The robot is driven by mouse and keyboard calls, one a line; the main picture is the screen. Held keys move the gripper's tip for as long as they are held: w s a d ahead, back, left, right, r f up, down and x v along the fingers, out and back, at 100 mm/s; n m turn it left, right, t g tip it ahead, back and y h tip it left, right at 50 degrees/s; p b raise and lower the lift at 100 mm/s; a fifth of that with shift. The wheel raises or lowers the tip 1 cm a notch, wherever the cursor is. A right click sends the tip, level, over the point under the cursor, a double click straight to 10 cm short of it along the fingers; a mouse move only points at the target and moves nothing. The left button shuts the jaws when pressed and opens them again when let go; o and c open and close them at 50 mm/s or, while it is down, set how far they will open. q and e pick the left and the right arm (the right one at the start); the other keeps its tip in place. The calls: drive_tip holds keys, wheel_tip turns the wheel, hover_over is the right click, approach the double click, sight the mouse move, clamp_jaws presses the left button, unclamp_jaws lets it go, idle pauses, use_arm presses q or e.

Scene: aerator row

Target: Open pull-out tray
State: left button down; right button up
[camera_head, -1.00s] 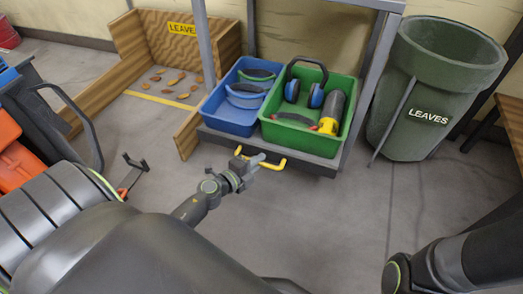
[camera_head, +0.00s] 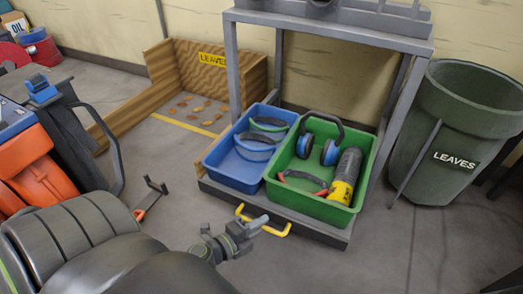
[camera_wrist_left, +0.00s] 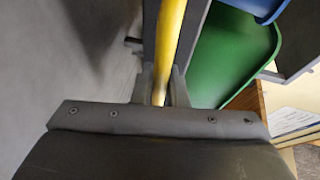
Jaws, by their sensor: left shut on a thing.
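The pull-out tray (camera_head: 318,234) is a dark grey, low shelf at the bottom of a grey metal rack. Its front edge carries a yellow bar handle (camera_head: 284,231). My left gripper (camera_head: 258,224) is shut on the yellow handle. In the left wrist view the yellow bar (camera_wrist_left: 170,40) runs between the two fingers (camera_wrist_left: 160,88). The tray bears a blue bin (camera_head: 218,172) and a green bin (camera_head: 330,212), side by side. The tray appears partly drawn out from the rack. My right gripper is not in view.
The grey rack (camera_head: 330,17) stands over the tray. A green LEAVES barrel (camera_head: 425,175) is at the right. A wooden leaf bay (camera_head: 160,75) is behind left. A dark cart with orange bins (camera_head: 40,180) is at the left.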

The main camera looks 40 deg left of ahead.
use_arm(q)
drive_tip(key=c, duration=1.5)
unclamp_jaws()
drive_tip(key=shift+o, duration=0.2)
drive_tip(key=v, duration=1.7)
drive_tip(key=shift+s, duration=0.25)
drive_tip(key=shift+r, duration=0.1)
